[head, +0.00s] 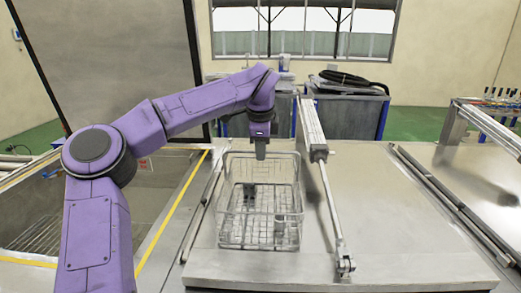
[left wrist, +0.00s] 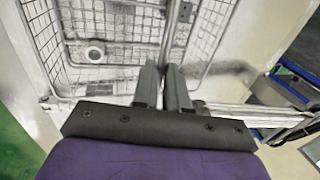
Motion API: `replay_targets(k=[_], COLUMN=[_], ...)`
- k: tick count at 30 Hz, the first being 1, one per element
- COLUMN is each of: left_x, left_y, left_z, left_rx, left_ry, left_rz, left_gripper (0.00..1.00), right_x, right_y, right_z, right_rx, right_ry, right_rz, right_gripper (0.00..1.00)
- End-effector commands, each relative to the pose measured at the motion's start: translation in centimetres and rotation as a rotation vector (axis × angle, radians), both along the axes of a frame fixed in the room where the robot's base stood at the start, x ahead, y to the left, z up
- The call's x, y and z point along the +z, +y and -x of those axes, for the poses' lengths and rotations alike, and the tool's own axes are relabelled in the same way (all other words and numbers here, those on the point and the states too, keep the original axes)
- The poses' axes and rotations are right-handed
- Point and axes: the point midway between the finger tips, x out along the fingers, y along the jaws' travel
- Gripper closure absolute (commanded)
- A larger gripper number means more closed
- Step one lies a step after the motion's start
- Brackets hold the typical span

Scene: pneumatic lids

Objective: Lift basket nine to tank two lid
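The wire basket (head: 230,222) is at the left part of a closed steel lid (head: 400,225) in the middle; whether it rests there or hangs just above is hard to tell. No number is readable on basket or lid. My left gripper (head: 261,154) is at the basket's far rim. In the left wrist view my left gripper (left wrist: 163,82) has its fingers almost together, with a rim bar (left wrist: 168,40) running between them, so it looks shut on the basket. The basket's mesh (left wrist: 118,20) fills the top of that view. My right gripper is not in view.
A pneumatic cylinder with its rod (head: 327,190) crosses the lid right of the basket. An open tank (head: 40,225) with a raised lid (head: 110,60) and yellow edging is at left. Rails (head: 450,205) bound the right. Bins (head: 345,110) stand behind.

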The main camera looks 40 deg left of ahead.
Motion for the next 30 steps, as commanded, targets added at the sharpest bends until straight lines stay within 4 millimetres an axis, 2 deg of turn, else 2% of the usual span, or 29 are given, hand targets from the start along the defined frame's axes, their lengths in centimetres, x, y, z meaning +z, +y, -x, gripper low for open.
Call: replay_targets(k=[1,2,10,13,24,30], left_x=[0.1,0.1,-0.1,0.6,8.5,10.9], left_y=[0.0,0.0,0.0,-0.1,-1.5,-1.9], left_z=[0.0,0.0,0.0,0.1,1.8,2.2], left_rx=[0.000,0.000,0.001,0.001,0.003,0.001], left_ry=[-0.003,-0.003,0.004,0.000,-0.004,-0.002], left_rz=[-0.001,-0.001,0.000,-0.001,-0.003,-0.002], left_gripper=[0.71,0.61,0.60,0.60,0.60,0.60], right_x=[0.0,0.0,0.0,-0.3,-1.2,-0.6], right_y=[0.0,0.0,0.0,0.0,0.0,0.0], right_z=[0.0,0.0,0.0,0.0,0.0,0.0], right_rx=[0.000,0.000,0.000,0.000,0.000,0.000], right_ry=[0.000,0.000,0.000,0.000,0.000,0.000], right_rz=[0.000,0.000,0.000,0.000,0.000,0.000], right_gripper=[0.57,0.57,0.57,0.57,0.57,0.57])
